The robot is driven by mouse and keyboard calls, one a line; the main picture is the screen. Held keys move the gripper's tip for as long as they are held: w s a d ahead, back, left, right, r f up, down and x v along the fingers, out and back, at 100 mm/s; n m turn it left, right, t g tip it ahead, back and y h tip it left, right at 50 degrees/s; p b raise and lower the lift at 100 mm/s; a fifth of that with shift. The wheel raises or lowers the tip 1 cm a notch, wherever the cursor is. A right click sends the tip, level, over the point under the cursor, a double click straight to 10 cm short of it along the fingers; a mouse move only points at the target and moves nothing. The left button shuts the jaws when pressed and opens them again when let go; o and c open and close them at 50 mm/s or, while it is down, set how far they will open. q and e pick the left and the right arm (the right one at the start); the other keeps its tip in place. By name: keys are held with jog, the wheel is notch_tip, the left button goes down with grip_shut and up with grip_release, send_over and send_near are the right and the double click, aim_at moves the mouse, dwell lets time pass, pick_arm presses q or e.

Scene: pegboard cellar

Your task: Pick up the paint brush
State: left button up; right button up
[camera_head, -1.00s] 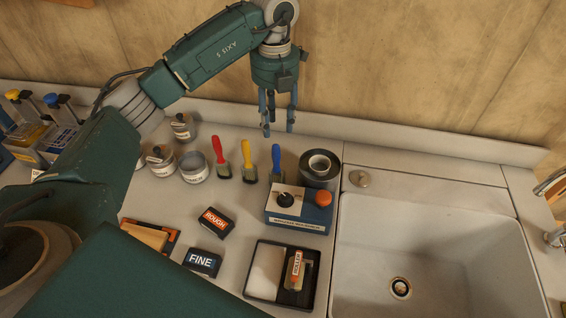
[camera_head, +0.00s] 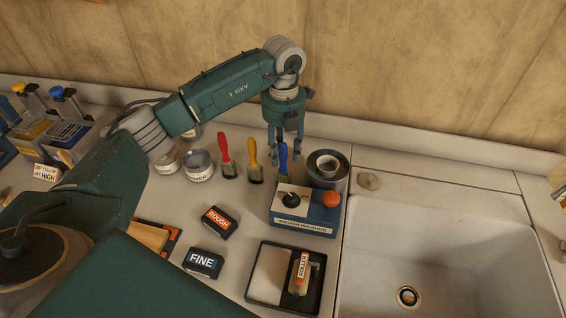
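Three paint brushes stand bristles down on the counter: a red-handled brush (camera_head: 226,152), a yellow-handled brush (camera_head: 254,158) and a blue-handled brush (camera_head: 283,157). My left gripper (camera_head: 285,153) points down at the blue brush, its two fingers apart, one on each side of the blue handle in the picture. The fingers partly cover that brush's surroundings, and I cannot tell whether they touch it. My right gripper is not in view.
A blue and white box with an orange knob (camera_head: 305,222) stands just in front of the blue brush. A dark round tin (camera_head: 339,172) is close on its right. Cans (camera_head: 199,170) stand left of the brushes. A sink (camera_head: 440,235) lies at right.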

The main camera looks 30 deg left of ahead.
pick_arm(q)
notch_tip(320, 180, down, 4)
jog(key=shift+s+r+p, duration=0.1)
jog(key=shift+r+p, duration=0.1)
jog(key=shift+p, duration=1)
jog(key=shift+a+f, duration=0.1)
jog(key=shift+f, duration=0.55)
grip_shut()
jog(key=shift+r, duration=0.1)
jog(key=shift+r, duration=0.5)
notch_tip(320, 180, up, 12)
jog(key=b, duration=0.4)
jog(key=shift+r+b, duration=0.25)
jog(key=shift+b, duration=0.1)
notch_tip(320, 180, up, 5)
send_over(283, 160)
jog(key=shift+w+a+r, duration=0.25)
jog(key=shift+w+r, duration=0.15)
jog(key=shift+r, duration=0.3)
